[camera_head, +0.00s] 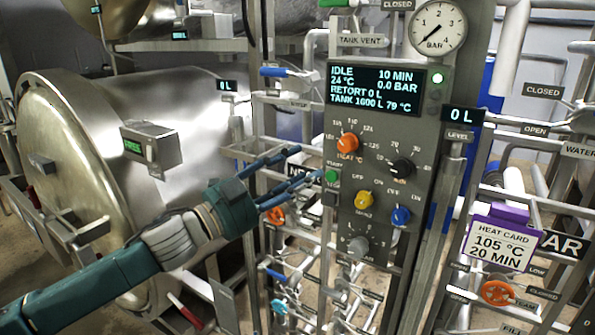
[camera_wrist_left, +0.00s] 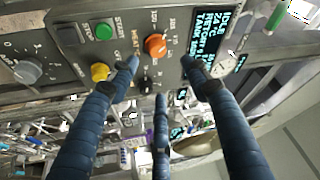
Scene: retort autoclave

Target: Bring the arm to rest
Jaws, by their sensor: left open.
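My left arm (camera_head: 90,285) reaches in from the lower left in the head view. Its left gripper (camera_head: 300,166) is open and empty, with its blue fingers spread just left of the control panel (camera_head: 376,225). In the left wrist view, the spread fingers of the left gripper (camera_wrist_left: 160,72) point toward the panel, with nothing between them. The orange heat knob (camera_wrist_left: 155,46) and yellow knob (camera_wrist_left: 100,72) show near the fingertips. The green start button (camera_head: 332,176) is close to the fingertips in the head view. Whether a finger touches the panel cannot be told. My right gripper is out of view.
The panel display (camera_head: 375,88) reads IDLE, 10 MIN, 24 °C, 0.0 BAR. A pressure gauge (camera_head: 438,26) sits above it. The large steel retort (camera_head: 70,165) stands at left. A purple-topped heat card (camera_head: 496,240) hangs at right. Pipes and valves crowd around the panel.

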